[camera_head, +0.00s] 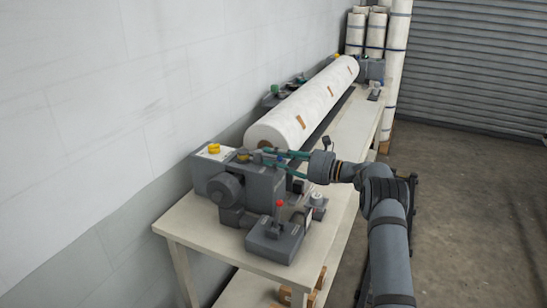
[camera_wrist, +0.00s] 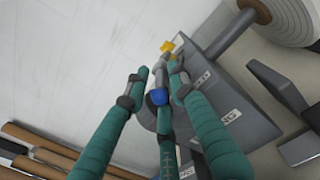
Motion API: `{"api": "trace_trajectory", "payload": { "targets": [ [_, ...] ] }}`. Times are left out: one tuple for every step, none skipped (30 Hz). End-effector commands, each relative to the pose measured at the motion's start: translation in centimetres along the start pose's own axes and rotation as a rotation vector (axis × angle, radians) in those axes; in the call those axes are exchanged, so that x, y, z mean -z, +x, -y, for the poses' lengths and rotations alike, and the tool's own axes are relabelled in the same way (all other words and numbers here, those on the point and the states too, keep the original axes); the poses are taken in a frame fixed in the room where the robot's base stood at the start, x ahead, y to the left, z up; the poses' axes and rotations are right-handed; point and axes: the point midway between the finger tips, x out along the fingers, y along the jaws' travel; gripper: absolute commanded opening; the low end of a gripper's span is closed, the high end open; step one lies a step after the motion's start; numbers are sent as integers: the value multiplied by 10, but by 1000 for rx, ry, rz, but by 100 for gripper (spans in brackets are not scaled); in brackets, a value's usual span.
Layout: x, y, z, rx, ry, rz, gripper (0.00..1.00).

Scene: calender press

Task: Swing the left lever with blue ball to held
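The blue ball (camera_wrist: 159,97) sits at the end of a short grey lever in the wrist view, in front of the grey machine housing. My gripper (camera_wrist: 157,72) has teal fingers with grey bands, reaching either side of the ball, with another finger below it. A gap shows between the left finger and the ball; contact on the right side cannot be told. In the head view my gripper (camera_head: 276,157) is at the near machine head (camera_head: 252,188), and the blue ball cannot be made out clearly there.
A long white roll (camera_head: 312,103) lies behind my gripper. A red-ball lever (camera_head: 279,204) stands on a grey box at the table's front. A yellow knob (camera_wrist: 167,46) is just beyond my fingertips. The wall is close on the left; open floor (camera_head: 470,190) lies right.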

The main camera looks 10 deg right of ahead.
Motion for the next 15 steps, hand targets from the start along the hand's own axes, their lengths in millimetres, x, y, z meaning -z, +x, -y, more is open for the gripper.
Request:
{"api": "trace_trajectory", "payload": {
  "targets": [
    [0, 0, 0, 0, 0, 0, 28],
    [0, 0, 0, 0, 1, 0, 29],
    [0, 0, 0, -1, 1, -1, 29],
    [0, 0, 0, -1, 1, -1, 29],
    [0, 0, 0, -1, 1, -1, 29],
    [1, 0, 0, -1, 1, -1, 29],
    [1, 0, 0, -1, 1, -1, 29],
    [1, 0, 0, -1, 1, -1, 29],
    [1, 0, 0, -1, 1, -1, 29],
    [1, -1, 0, 0, 1, -1, 29],
    [1, -3, 0, 0, 1, -1, 29],
    [1, -6, 0, 0, 2, -1, 29],
    [1, -10, 0, 1, 3, -1, 29],
    [1, -14, 1, 1, 2, -1, 29],
    [0, -20, 1, 3, 2, -1, 29]
  ]
}}
